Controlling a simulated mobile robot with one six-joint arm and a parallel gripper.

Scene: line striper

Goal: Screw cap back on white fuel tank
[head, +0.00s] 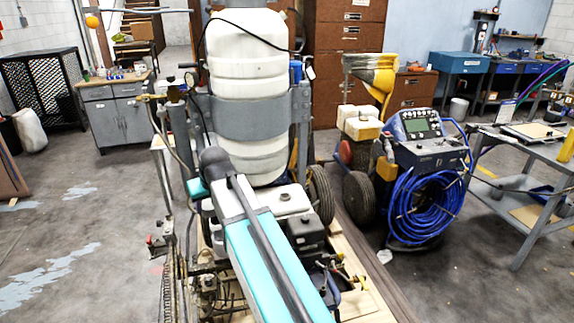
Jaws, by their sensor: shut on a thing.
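A small white tank (291,205) sits on top of the engine (305,228) of the line striper, just right of my arm. A small dark round spot shows on its top; I cannot tell whether it is a cap or an open neck. A large ribbed white tank (248,75) stands upright behind it, held by a wide grey band (250,118). My teal and grey arm reaches up from the bottom to a dark joint in front of the large tank's lower left. My gripper does not show, and I make out no loose cap.
A pump cart with a coiled blue hose (425,205) stands right of the striper. A grey table (520,150) is at the far right, a grey cabinet (117,115) at the back left. The floor (90,210) on the left is mostly clear.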

